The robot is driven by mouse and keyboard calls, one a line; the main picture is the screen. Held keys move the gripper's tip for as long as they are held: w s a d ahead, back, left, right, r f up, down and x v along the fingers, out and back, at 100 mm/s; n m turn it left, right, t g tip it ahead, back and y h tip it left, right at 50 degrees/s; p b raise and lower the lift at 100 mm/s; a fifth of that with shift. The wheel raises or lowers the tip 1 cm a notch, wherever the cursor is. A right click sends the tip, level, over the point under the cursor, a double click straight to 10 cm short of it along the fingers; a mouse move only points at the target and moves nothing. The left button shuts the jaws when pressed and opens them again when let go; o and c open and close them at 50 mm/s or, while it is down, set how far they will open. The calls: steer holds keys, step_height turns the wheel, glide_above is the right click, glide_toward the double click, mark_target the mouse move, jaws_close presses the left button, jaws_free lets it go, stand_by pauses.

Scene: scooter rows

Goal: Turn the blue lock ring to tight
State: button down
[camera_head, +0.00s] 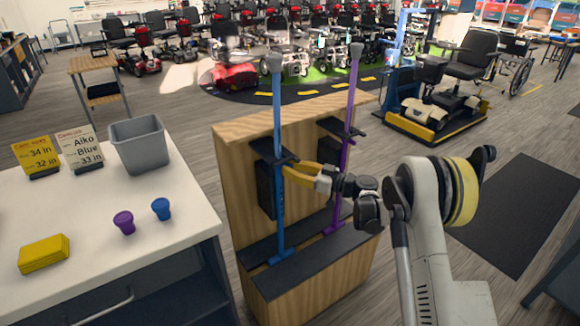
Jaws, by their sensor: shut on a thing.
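A blue cane (279,215) stands upright in a wooden stand, with a grey top and a black bracket partway up. My gripper (287,171), with yellow fingers, reaches in from the right and is shut around the blue cane's shaft just below that bracket, where the blue lock ring sits. The ring is mostly hidden by the fingers and bracket, so its tightness cannot be seen.
A purple cane (347,130) stands close to the right in the same wooden stand (237,180).

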steer(key=m+t+h, duration=0.2)
steer(key=t, duration=0.1)
steer(key=s+a+m+t+h, duration=0.1)
steer(key=shift+b, duration=0.3)
steer(key=shift+s+a+m+t+h, duration=0.1)
steer(key=shift+s+m+t+h, duration=0.05)
steer(key=shift+m+t+h, duration=0.6)
steer(key=shift+s+a+m+t+h, duration=0.1)
steer(key=shift+m+t+h, duration=0.55)
steer(key=shift+t, duration=0.1)
steer(key=shift+h, duration=0.3)
steer(key=c, duration=1.4)
jaws_free()
steer(key=v, duration=0.7)
steer(key=shift+s+d+f, duration=0.1)
steer(key=shift+s, duration=0.15)
